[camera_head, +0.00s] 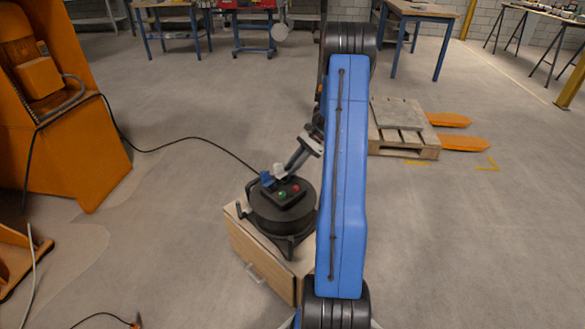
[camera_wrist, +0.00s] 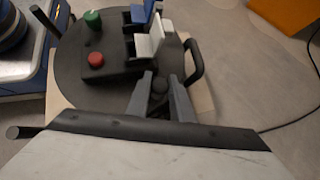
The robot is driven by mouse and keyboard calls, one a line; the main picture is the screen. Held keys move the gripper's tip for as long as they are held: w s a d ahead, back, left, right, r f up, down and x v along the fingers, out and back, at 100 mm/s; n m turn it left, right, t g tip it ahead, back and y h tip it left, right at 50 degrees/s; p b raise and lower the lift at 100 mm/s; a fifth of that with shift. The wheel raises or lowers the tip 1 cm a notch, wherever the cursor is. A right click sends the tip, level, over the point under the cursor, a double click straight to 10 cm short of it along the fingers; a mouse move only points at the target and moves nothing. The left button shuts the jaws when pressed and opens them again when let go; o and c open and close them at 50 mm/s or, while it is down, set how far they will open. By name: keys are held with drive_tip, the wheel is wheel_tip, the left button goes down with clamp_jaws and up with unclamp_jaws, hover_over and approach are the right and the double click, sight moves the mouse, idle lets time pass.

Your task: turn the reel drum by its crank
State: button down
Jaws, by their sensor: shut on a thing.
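The reel drum (camera_head: 268,220) is a black round drum lying flat on a wooden cabinet (camera_head: 262,262) left of my blue arm. Its top shows in the wrist view (camera_wrist: 72,62), with a green button (camera_wrist: 93,19), a red button (camera_wrist: 96,59) and blue and white socket flaps (camera_wrist: 150,38). My gripper (camera_wrist: 161,84) is above the drum's edge, its two grey fingers shut on a dark round crank knob (camera_wrist: 160,87). The lower part of the crank is hidden.
A black cable (camera_head: 195,139) runs over the floor from an orange machine (camera_head: 62,130) at the left to the drum. A pallet (camera_head: 403,146) with orange forks stands to the right. Black handles (camera_wrist: 194,62) stick out around the drum. The floor between is clear.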

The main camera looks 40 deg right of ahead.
drive_tip(key=c, duration=1.6)
unclamp_jaws()
drive_tip(key=shift+o, duration=0.2)
drive_tip(key=v, duration=1.7)
drive_tip(key=shift+r, duration=0.2)
drive_tip(key=shift+s+d, duration=0.1)
